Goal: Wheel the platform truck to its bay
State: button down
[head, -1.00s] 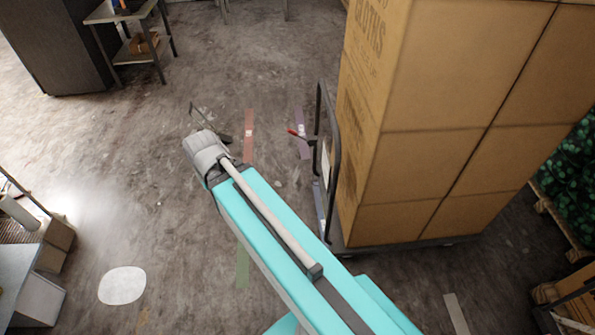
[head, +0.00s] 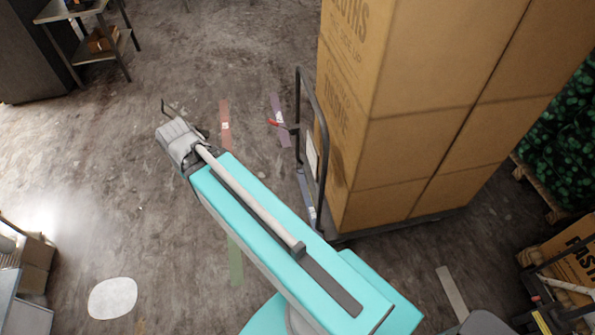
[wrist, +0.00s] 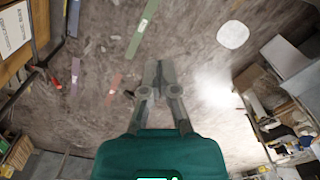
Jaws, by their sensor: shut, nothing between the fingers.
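The platform truck (head: 400,226) stands right of centre in the head view, loaded with a tall stack of brown cardboard boxes (head: 415,140). Its dark upright push handle (head: 314,130) is at the left end of the load. A red-tipped lever (head: 281,123) shows beside the handle. My gripper is out over the floor left of the handle, apart from it; its tips are largely hidden behind my wrist in the head view. In the wrist view my gripper (wrist: 158,72) has its fingers together, with nothing between them. The boxes (wrist: 15,62) and handle show at the left there.
Red (head: 224,130), purple (head: 280,120), green (head: 235,262) and pale (head: 452,292) tape strips mark the floor. A metal shelf table (head: 95,45) stands at upper left. A pallet of green goods (head: 560,130) is at right. Floor left of the truck is open.

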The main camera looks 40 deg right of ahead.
jog(key=shift+f, duration=0.15)
jog(key=w+d+f+n+g+h+b, duration=0.1)
jog(key=w+d+f+n+h+b, duration=0.1)
jog(key=d+f+b, duration=0.8)
jog(key=w+d+f+n+g+h+b, duration=0.2)
jog(key=w+d+f+n+b, duration=0.3)
jog(key=d+f+b, duration=0.5)
jog(key=w+d+f+n+g+h+b, duration=0.1)
jog(key=w+d+f+n+h+b, duration=0.2)
jog(key=d+f+b, duration=0.8)
jog(key=shift+w+d+n+g+h+b, duration=0.45)
jog(key=shift+d+n+b, duration=0.45)
jog(key=shift+d+b, duration=1.55)
jog(key=shift+a+f+b, duration=0.25)
jog(key=shift+a+b, duration=0.25)
jog(key=shift+b, duration=0.15)
jog(key=d+r+b+x, duration=0.1)
jog(key=b+x, duration=0.5)
jog(key=x, duration=0.6)
jog(key=shift+s+d+r+b, duration=0.25)
jog(key=shift+s+d+b, duration=0.15)
jog(key=shift+s+d, duration=0.1)
